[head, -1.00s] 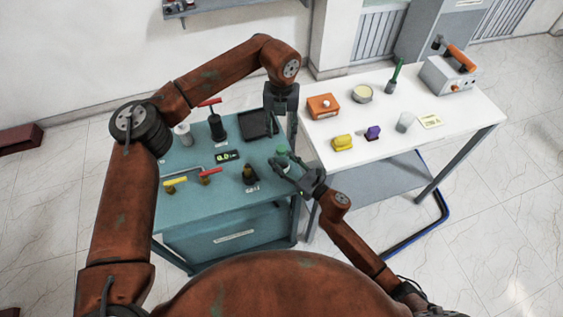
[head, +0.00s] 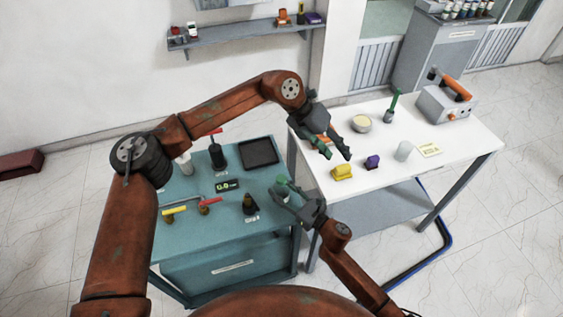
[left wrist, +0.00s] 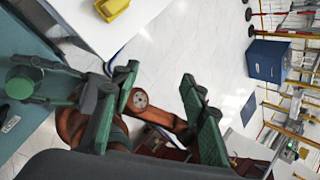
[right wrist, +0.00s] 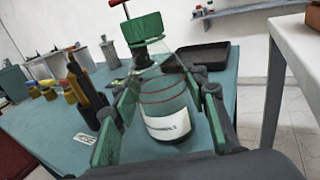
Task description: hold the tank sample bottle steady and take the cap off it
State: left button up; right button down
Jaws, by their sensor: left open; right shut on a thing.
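The sample bottle is a clear bottle (right wrist: 163,100) with a white label, seen best in the right wrist view. A green cap (right wrist: 143,27) sits at its top. In the head view the cap (head: 282,180) shows near the right edge of the teal table. My right gripper (head: 284,189) is shut around the bottle's body, one finger on each side. Whether the bottle's base touches the table is hidden. My left gripper (head: 337,156) is open and empty above the white table, apart from the bottle. In the left wrist view its fingers (left wrist: 150,95) are spread, with the green cap (left wrist: 20,86) at far left.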

pick_arm(q)
jog(key=w+d+r+m+t+h, duration=0.15)
jog(key=d+r+h, duration=0.35)
jog(key=r, duration=0.5)
jog(key=w+d+r+m+t+h, duration=0.1)
jog(key=w+d+r+h, duration=0.3)
jog(key=r, duration=0.7)
jog(key=w+a+r+n+t+y, duration=0.1)
jog(key=w+a+r+n+t, duration=0.15)
jog(key=w+t, duration=0.35)
jog(key=w+a+r+n+t+y, duration=0.1)
jog(key=w+a+r+n+t, duration=0.2)
jog(key=w, duration=0.5)
jog(key=w+a+f+n+t+y, duration=0.1)
jog(key=w+a+f+y, duration=0.15)
jog(key=f, duration=0.25)
jog(key=w+a+f+n+y, duration=0.1)
jog(key=w+a+f+y, duration=0.15)
jog(key=f, duration=0.35)
jog(key=m+g+y, duration=0.8)
jog(key=g+y, duration=0.1)
jog(key=g, duration=0.3)
send_over(281, 178)
notch_tip(281, 178, down, 24)
jog(key=shift+w+r, duration=0.1)
jog(key=shift+r, duration=0.1)
jog(key=shift+m, duration=0.3)
jog(key=shift+f, duration=3.85)
